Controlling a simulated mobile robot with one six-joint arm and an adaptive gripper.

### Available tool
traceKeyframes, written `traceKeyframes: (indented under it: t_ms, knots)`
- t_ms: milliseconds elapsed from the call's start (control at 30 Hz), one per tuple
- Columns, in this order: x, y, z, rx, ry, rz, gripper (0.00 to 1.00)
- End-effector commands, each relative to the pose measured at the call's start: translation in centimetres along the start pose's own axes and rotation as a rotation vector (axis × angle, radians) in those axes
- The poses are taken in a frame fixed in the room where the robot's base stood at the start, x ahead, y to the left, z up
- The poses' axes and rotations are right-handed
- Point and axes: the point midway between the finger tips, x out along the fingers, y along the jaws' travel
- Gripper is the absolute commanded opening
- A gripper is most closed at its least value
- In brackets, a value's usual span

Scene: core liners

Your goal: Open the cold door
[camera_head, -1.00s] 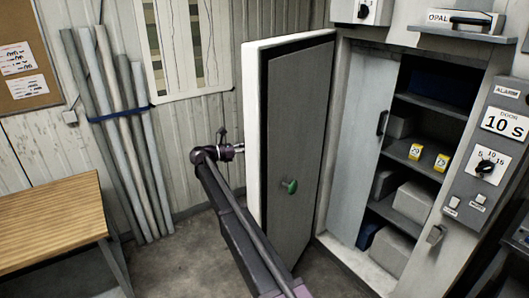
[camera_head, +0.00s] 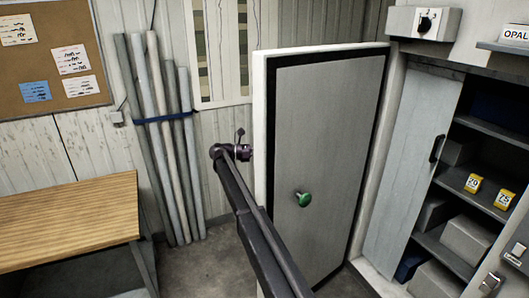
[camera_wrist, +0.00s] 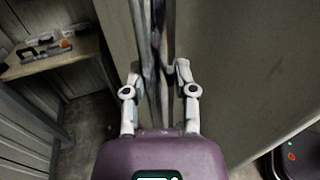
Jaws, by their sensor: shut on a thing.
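The cold door (camera_head: 335,120) stands wide open in the head view, its grey inner face with a white rim and dark seal turned toward me. A green knob (camera_head: 303,199) sits on that inner face. My gripper (camera_head: 243,152) is at the door's left edge, partly hidden behind my arm. In the wrist view my gripper (camera_wrist: 158,66) has its two fingers on either side of a dark upright bar (camera_wrist: 155,35), which looks like the door's handle; it is shut on it. A broad grey surface, apparently the door (camera_wrist: 235,60), fills the right of that view.
A wooden bench (camera_head: 70,215) stands at the left. Several grey tubes (camera_head: 162,150), strapped in blue, lean on the wall behind it. A cabinet with shelves (camera_head: 470,185) and a pale inner panel (camera_head: 410,170) is on the right. Some floor (camera_head: 205,265) is clear between bench and door.

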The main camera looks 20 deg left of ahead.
Motion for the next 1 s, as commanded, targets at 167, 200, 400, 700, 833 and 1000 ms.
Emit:
traceKeyframes:
  t_ms: [167,200,400,700,833,1000]
  knots:
    - [0.1,0.1,-0.2,-0.002,0.006,0.001,0.51]
    - [0.1,0.1,-0.1,-0.001,0.005,0.001,0.62]
    - [-0.1,0.1,-0.1,-0.001,0.003,0.003,0.71]
    - [-0.5,0.1,0.0,0.000,0.001,0.005,0.71]
    - [-1.3,0.1,0.0,0.000,0.001,0.006,0.71]
    - [-3.0,0.2,0.0,0.000,0.001,0.006,0.71]
